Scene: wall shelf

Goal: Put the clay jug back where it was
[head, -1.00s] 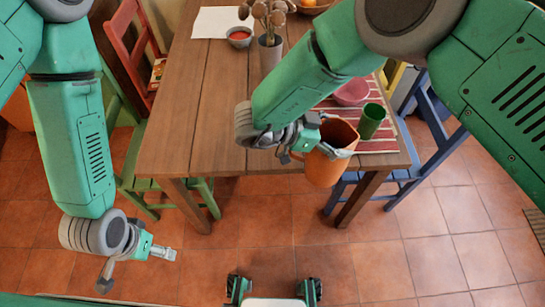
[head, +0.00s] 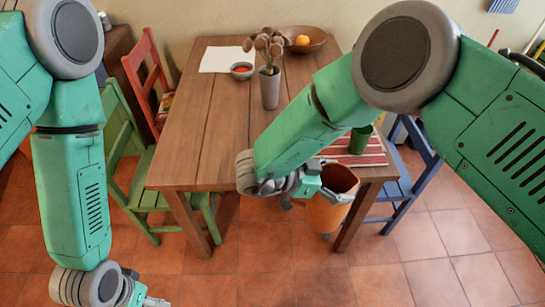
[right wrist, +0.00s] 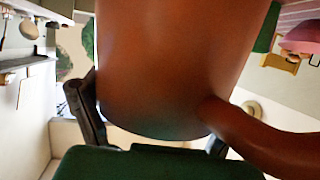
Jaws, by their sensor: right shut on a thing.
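The clay jug (head: 328,212), orange-brown with an open top, hangs roughly upright in front of the table's near right corner. My right gripper (head: 322,186) is shut on it. In the right wrist view the jug (right wrist: 175,65) fills the middle, with its handle (right wrist: 262,138) at lower right and the fingers (right wrist: 150,143) at its sides. My left gripper (head: 152,302) is at the bottom edge of the head view, mostly cut off, away from the jug. The spot where the jug stood before is not identifiable.
The wooden table (head: 205,130) holds a vase (head: 269,88), a small bowl (head: 242,70), a fruit bowl (head: 305,40) and a green cup (head: 360,139) on a striped mat (head: 372,155). Green (head: 130,150), red (head: 148,75) and blue (head: 405,185) chairs flank it.

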